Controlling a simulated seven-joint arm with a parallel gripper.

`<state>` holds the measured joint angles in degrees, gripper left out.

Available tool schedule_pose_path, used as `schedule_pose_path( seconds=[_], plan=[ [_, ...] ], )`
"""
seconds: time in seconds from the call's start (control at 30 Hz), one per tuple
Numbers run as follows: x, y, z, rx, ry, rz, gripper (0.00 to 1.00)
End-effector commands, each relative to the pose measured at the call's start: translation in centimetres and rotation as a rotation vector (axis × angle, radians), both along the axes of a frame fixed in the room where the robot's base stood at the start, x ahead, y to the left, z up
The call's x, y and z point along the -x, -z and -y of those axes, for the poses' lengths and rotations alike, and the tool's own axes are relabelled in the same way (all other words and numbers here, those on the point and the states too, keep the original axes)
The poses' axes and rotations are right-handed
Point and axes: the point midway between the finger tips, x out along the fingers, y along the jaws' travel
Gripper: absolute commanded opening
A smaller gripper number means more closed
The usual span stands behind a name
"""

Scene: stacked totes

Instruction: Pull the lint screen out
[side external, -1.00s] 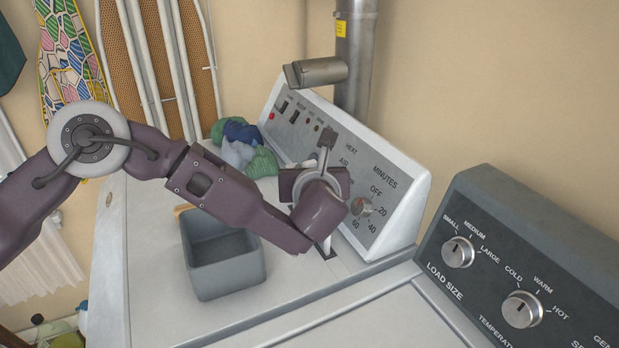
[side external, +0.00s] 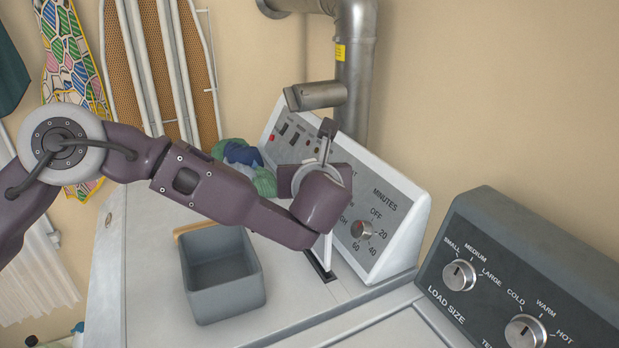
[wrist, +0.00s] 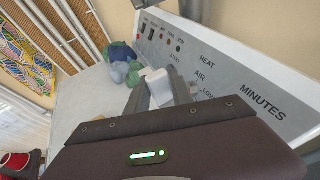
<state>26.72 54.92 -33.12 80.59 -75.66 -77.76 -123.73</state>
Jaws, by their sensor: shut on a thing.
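The lint screen (side external: 328,254) shows as a thin white upright strip in the side external view. It runs from below my wrist down to the dark slot (side external: 319,267) in the dryer top, and its lower end appears to be still in the slot. My gripper (wrist: 159,90) is shut on the white top of the lint screen (wrist: 158,85), seen between the two fingers in the wrist view. In the side external view my wrist hides the fingers and the grip.
The slanted control panel (side external: 386,212) with its knob stands close behind my gripper. A grey open bin (side external: 222,300) sits left of the slot. Crumpled green and blue cloths (side external: 243,160) lie by the panel's left end. A metal duct (side external: 354,65) rises behind.

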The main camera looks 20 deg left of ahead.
Motion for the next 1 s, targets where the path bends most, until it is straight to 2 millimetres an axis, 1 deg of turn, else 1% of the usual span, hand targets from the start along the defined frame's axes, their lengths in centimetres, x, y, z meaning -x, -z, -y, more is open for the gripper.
schedule_pose_path(
  seconds=[0.1,0.4,0.47,0.7,0.8,1.0],
  plan=[
    [0.0,-0.4,0.0,0.001,0.001,0.001,0.0],
    [0.0,-0.5,0.0,0.001,0.001,0.001,0.0],
    [0.0,-0.9,0.0,0.001,0.0,0.003,0.0],
    [0.0,-3.4,0.0,0.002,0.0,0.003,0.0],
    [0.0,-4.2,0.0,0.003,0.0,0.002,0.0],
    [0.0,-4.5,0.0,0.0,0.001,0.001,0.0]
  ],
)
